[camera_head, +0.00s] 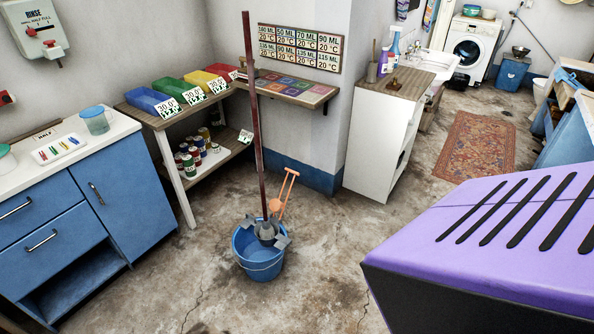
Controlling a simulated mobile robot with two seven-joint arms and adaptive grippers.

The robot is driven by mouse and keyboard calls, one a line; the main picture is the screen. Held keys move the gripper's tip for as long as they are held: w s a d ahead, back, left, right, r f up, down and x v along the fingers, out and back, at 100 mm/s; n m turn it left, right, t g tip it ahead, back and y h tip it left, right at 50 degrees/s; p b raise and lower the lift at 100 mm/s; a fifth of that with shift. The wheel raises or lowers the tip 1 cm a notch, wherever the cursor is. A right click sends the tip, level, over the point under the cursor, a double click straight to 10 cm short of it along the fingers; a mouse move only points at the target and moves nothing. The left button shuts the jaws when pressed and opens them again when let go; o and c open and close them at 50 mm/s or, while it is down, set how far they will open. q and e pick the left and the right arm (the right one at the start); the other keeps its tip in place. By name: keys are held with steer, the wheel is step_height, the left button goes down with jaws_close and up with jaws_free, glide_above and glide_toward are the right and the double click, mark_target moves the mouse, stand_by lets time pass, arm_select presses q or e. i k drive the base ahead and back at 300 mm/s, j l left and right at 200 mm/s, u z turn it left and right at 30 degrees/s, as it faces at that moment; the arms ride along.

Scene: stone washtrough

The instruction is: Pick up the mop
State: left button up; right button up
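The mop (256,130) stands nearly upright in the middle of the view, with a long reddish-brown handle leaning slightly to the left at the top. Its lower end goes into a blue bucket (257,269) on the floor. Grey parts (266,230) sit around the handle's foot at the bucket's rim; I cannot tell whether they are mop head or wringer. An orange handle (288,190) rises beside the mop on the right. The bottom of the mop inside the bucket is hidden. Neither of my grippers is in view.
Blue cabinets (140,190) with a white counter stand at the left. A wooden shelf (165,118) with coloured bins and cans is behind the bucket to the left. A white cabinet (375,155) stands right of the mop. Bare stone floor surrounds the bucket.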

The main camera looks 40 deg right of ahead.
mark_target(266, 231)
steer(key=z, duration=1.1)
